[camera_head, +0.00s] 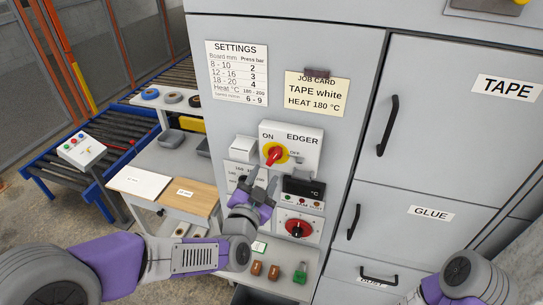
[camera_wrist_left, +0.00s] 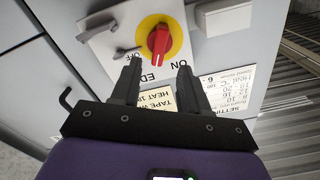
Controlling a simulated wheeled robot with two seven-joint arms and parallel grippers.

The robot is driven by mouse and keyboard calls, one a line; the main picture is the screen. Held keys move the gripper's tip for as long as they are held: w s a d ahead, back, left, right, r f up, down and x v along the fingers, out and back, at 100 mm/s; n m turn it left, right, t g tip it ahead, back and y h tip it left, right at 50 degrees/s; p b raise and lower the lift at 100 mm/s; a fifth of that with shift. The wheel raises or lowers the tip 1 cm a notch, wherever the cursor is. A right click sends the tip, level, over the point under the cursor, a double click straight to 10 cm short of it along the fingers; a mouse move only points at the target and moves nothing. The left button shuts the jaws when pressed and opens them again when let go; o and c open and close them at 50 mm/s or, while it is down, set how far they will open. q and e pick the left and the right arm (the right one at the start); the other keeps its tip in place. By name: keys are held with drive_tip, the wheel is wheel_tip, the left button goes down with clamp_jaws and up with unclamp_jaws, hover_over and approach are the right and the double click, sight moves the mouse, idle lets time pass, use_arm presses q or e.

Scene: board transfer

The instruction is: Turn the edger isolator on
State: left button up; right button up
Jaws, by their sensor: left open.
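The edger isolator is a red rotary handle (camera_head: 273,154) on a yellow disc, set in a pale plate marked ON, OFF and EDGER. The handle lies slanted in the head view; I cannot tell which mark it points to. In the left wrist view the red handle (camera_wrist_left: 159,40) shows upside down, beyond the fingers. My left gripper (camera_head: 264,181) is open and empty, just below the isolator in the head view. In the left wrist view its fingers (camera_wrist_left: 156,70) are spread, with the handle between their lines and apart from them. My right gripper is out of view.
Below the isolator are a temperature display (camera_head: 303,188) and another red knob (camera_head: 297,229). A white box (camera_head: 243,148) sits beside the plate. A green padlock (camera_head: 300,273) lies on a shelf. Cabinet handles (camera_head: 387,126) stick out at right. A board table (camera_head: 150,160) stands at left.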

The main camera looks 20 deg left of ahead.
sight(272, 160)
use_arm(q)
drive_tip(key=w, duration=0.7)
drive_tip(key=shift+w+d+p, duration=0.15)
drive_tip(key=shift+w+p, duration=0.05)
drive_tip(key=shift+p, duration=0.2)
drive_tip(key=shift+c, duration=0.4)
clamp_jaws()
